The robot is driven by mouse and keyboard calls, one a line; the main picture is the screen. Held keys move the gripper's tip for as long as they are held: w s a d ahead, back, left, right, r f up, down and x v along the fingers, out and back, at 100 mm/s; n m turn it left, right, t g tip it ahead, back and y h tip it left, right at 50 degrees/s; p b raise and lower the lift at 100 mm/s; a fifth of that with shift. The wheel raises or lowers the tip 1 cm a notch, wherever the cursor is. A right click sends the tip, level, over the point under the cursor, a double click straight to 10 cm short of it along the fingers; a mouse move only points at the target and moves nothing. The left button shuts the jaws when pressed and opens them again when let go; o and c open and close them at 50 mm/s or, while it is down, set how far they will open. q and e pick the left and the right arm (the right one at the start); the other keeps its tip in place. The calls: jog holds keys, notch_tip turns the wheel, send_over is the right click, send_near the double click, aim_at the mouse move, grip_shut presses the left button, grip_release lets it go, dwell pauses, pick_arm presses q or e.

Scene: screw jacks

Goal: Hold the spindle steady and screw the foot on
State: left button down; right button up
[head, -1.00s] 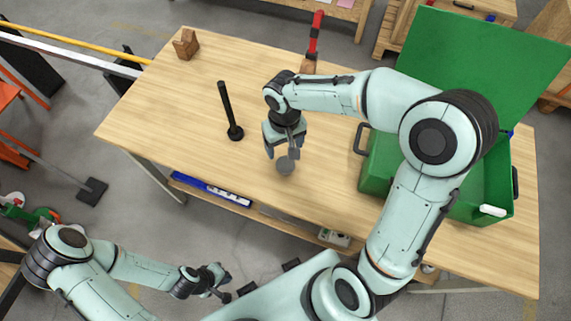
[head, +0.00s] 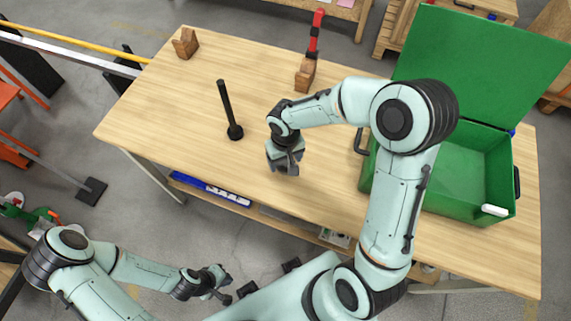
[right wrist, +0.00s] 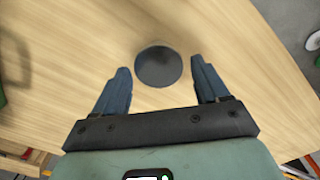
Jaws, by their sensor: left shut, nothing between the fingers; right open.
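A black spindle (head: 228,108) stands upright on its round base on the table, left of my right gripper. A dark grey round disc, apparently the foot (right wrist: 158,66), lies on the table in the right wrist view. In the head view my right gripper hides it. My right gripper (head: 287,170) is open and points down over the disc. In the right wrist view its two fingers (right wrist: 160,82) stand on either side of the disc, with gaps on both sides. My left gripper (head: 221,287) is shut and empty, off the table's front edge at the lower left.
A green box (head: 372,178) with its lid open stands on the right of the table (head: 165,110). A wooden block (head: 305,75) with a red-handled tool is at the back edge. Another wooden block (head: 186,44) is at the back left. The table between spindle and right gripper is clear.

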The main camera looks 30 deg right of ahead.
aim_at(285, 164)
notch_tip(285, 164, down, 4)
jog(key=shift+w+d+r, duration=0.1)
jog(key=shift+w, duration=0.05)
